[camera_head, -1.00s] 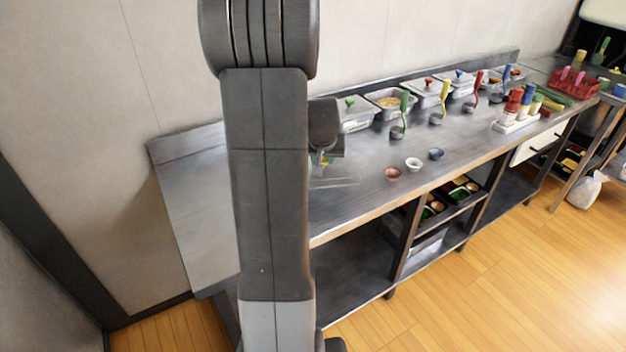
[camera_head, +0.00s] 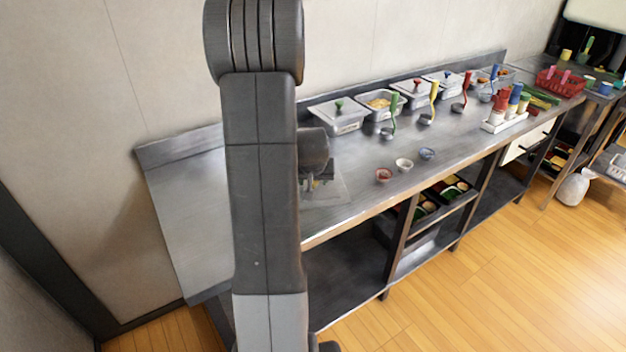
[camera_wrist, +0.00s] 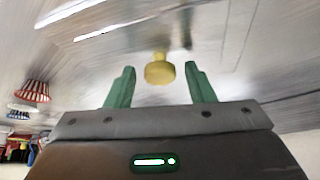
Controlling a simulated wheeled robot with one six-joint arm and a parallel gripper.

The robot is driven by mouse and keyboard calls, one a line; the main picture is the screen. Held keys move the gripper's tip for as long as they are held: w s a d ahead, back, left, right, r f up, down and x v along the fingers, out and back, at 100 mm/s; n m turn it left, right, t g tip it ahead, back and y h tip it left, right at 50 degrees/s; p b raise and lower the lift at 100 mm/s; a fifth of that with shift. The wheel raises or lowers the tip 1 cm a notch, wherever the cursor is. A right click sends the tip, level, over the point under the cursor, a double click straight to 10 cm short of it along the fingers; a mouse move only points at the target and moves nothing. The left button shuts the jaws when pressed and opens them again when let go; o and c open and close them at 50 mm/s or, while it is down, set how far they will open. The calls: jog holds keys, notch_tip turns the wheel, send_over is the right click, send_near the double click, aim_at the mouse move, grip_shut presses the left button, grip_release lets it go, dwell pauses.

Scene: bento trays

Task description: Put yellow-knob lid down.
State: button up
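The yellow knob (camera_wrist: 160,70) shows in the wrist view between my gripper's two green fingers (camera_wrist: 160,88), with a gap on each side. My gripper is open and holds nothing. The lid's plate is hard to tell from the blurred grey metal around the knob. In the head view a pale, see-through flat plate (camera_head: 335,192), likely this lid, lies at the counter's near left part. My gripper (camera_head: 318,184) is just above it there, partly hidden by my arm; its fingers are too small to read in that view.
On the steel counter (camera_head: 360,155), a green-knob lidded pan (camera_head: 338,117) and an open pan (camera_head: 380,103) stand at the back. Ladles (camera_head: 389,130) stand in front.

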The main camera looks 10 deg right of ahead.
jog(key=shift+r, duration=0.1)
jog(key=shift+r, duration=0.2)
jog(key=v, duration=1.1)
jog(key=shift+s+r, duration=0.25)
jog(key=shift+r, duration=0.05)
jog(key=x, duration=1.1)
jog(key=shift+w+f, duration=0.2)
jog(key=shift+w, duration=0.15)
jog(key=shift+r, duration=0.45)
jog(key=shift+s, duration=0.1)
